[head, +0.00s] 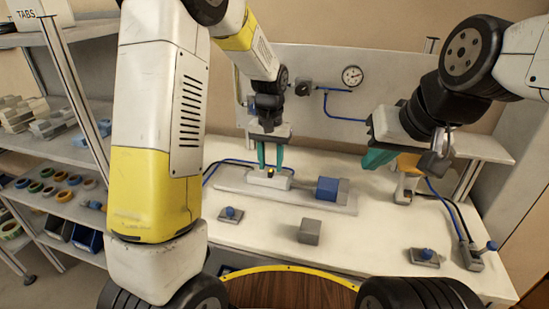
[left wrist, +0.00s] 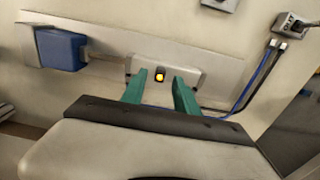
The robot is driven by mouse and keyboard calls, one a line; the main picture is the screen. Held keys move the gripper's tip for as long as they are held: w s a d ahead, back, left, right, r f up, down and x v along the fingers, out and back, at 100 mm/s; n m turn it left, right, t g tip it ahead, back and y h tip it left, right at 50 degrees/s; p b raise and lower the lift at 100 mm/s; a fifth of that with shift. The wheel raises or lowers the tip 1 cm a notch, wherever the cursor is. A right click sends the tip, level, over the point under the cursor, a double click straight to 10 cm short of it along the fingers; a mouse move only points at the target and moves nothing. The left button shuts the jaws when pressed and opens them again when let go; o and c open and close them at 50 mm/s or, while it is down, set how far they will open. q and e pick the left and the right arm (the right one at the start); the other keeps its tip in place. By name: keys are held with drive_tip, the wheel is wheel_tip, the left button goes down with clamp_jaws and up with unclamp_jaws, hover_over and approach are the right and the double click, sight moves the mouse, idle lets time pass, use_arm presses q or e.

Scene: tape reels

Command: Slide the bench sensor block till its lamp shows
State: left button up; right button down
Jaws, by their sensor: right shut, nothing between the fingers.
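The sensor block (head: 268,181) is a small pale block on the grey base plate (head: 300,198), near its left end. It also shows in the left wrist view (left wrist: 197,79), with a bright amber lamp (left wrist: 160,76) in a dark surround on its face. My left gripper (head: 271,163) points down at the block, its teal fingers apart. In the left wrist view the fingers stand either side of the lamp, with gaps; I cannot tell whether they touch the block. My right gripper (head: 378,158) is shut and empty, raised above the bench's right side.
A blue cylinder-like part (head: 328,189) sits on the plate's right, also seen at left in the left wrist view (left wrist: 60,48). A loose grey cube (head: 310,231) lies in front. Blue-knobbed fixtures (head: 231,214) (head: 425,256) stand on the bench. Shelves (head: 60,150) are left.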

sight(269, 171)
use_arm(q)
wheel_tip(269, 171, up, 6)
drive_tip(key=shift+f, duration=0.1)
idle(0.4)
drive_tip(key=shift+s+a+r, duration=0.15)
drive_tip(key=shift+r, duration=0.3)
drive_tip(key=s+a+r+t, duration=0.2)
drive_tip(key=s+r, duration=0.1)
drive_tip(key=s, duration=0.4)
drive_tip(key=s+a+r+n+t+h, duration=0.1)
drive_tip(key=s+a+r+t, duration=0.1)
drive_tip(key=s, duration=0.5)
drive_tip(key=s+a+r+t+h, duration=0.1)
drive_tip(key=s+a+r+t, duration=0.1)
drive_tip(key=s+r, duration=0.3)
drive_tip(key=s+a, duration=0.1)
drive_tip(key=s, duration=0.2)
drive_tip(key=shift+a+r+n, duration=0.15)
drive_tip(key=shift+n, duration=0.15)
